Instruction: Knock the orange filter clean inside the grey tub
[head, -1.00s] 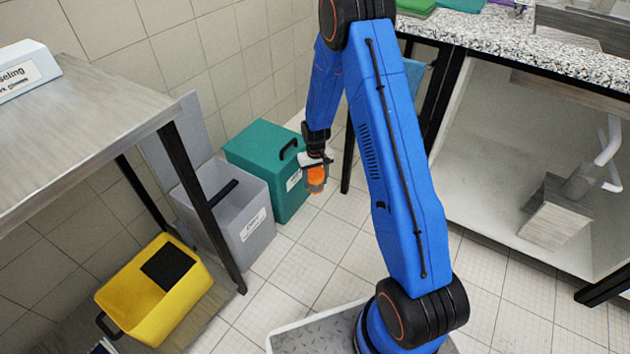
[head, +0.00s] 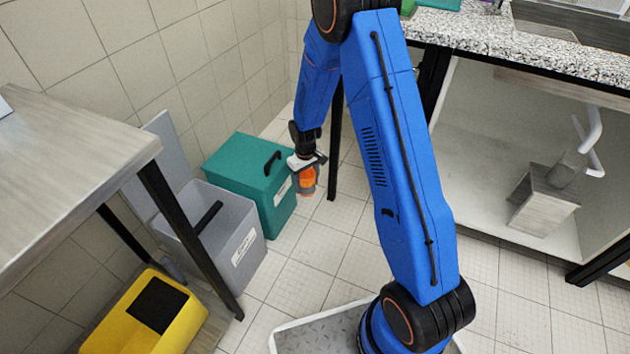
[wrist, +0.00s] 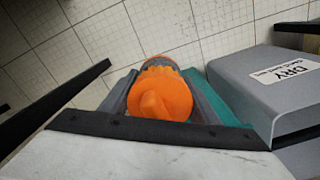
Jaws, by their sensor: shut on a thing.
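The orange filter (head: 308,180) is in my gripper (head: 306,170), which points down in front of the teal bin. In the wrist view the filter (wrist: 160,97) sits between the two jaws, its orange knobbed cap facing the camera and a greyish body partly hidden behind it. My gripper is shut on it. The grey tub (head: 240,225) stands on the floor left of my gripper in the head view, apart from it. Its lid (head: 160,150) is raised at the back, and a black bar (head: 208,216) shows at its opening. Its inside bottom is hidden.
A teal bin (head: 245,170) with a closed lid stands behind and right of the tub. A yellow bin (head: 190,325) is at the front left.

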